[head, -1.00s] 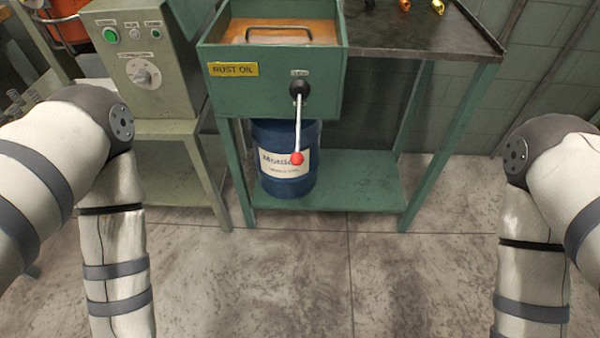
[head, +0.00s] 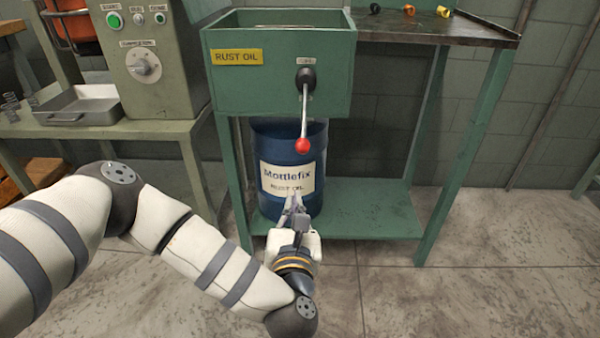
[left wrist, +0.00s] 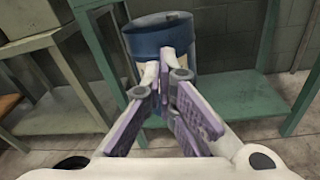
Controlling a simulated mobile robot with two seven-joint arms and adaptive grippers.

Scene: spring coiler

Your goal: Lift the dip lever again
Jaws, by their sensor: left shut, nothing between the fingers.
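The dip lever (head: 304,122) hangs down from a black hub on the front of the green rust oil tank (head: 235,88) in the head view. It is a metal rod with a red ball (head: 302,146) at its lower end. My left gripper (head: 295,196) is shut and empty, below the red ball and apart from it, in front of the blue barrel. The left wrist view shows its fingers (left wrist: 163,70) together; the lever does not show there. My right gripper is in neither current view.
A blue barrel (head: 288,150) stands on the green lower shelf (head: 370,208) under the tank. A grey control box (head: 152,68) and a metal tray (head: 86,104) are at the left. Small coloured parts (head: 409,10) lie on the dark bench top. The floor in front is clear.

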